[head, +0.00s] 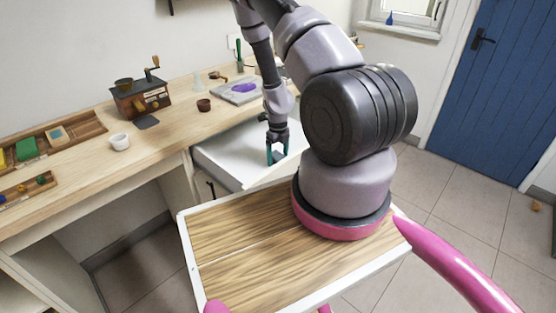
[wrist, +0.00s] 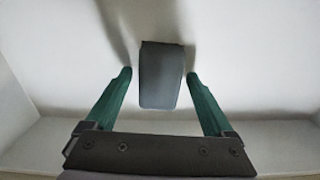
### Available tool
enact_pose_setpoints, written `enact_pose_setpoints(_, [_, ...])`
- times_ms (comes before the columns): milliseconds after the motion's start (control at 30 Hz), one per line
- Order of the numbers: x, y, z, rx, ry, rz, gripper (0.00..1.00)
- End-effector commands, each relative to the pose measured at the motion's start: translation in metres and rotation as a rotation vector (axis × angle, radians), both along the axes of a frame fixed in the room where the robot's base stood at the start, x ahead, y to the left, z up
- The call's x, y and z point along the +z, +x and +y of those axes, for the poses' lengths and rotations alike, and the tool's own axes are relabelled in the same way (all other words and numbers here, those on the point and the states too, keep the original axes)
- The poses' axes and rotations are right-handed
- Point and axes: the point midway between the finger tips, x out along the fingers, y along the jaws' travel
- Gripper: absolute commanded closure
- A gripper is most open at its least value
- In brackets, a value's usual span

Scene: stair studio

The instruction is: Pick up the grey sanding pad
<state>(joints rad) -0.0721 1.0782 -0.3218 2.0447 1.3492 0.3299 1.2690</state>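The grey sanding pad (wrist: 161,78) is a dark grey block with rounded corners. In the wrist view it lies on the white floor of an open drawer (head: 222,157). My gripper (wrist: 158,75) is open, with one green finger on each side of the pad and a visible gap on both sides. In the head view my gripper (head: 277,157) points down into the drawer, and I cannot make out the pad there. I cannot tell how far the fingertips are above the drawer floor.
The drawer's front wall (wrist: 285,132) runs close to my gripper. The wooden worktop (head: 165,128) above holds a coffee grinder (head: 140,98), a white cup (head: 120,142), a small brown pot (head: 204,105) and a grey board (head: 238,92) with a purple item. The tiled floor at right is mostly clear.

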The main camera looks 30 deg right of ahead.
Motion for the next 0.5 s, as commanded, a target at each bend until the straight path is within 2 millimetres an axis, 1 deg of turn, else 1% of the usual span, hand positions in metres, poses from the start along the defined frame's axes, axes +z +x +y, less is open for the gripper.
enact_pose_setpoints(33, [0.0001,0.0000,0.0000,0.000,0.000,0.000,0.37])
enact_pose_setpoints(67, [0.0001,-0.0001,0.0000,0.000,0.000,0.000,0.48])
enact_pose_setpoints(100, [0.0002,-0.0001,0.0000,0.000,0.000,0.000,0.64])
enact_pose_setpoints(167, [0.0002,-0.0001,0.0000,0.000,0.000,0.000,0.87])
enact_pose_setpoints(200, [0.0002,-0.0001,0.0000,0.000,0.000,0.000,0.93])
enact_pose_setpoints(400, [0.0010,0.0000,-0.0001,0.000,0.000,0.000,0.93])
enact_pose_setpoints(500, [0.0077,0.0005,-0.0004,0.001,-0.002,-0.002,0.93])
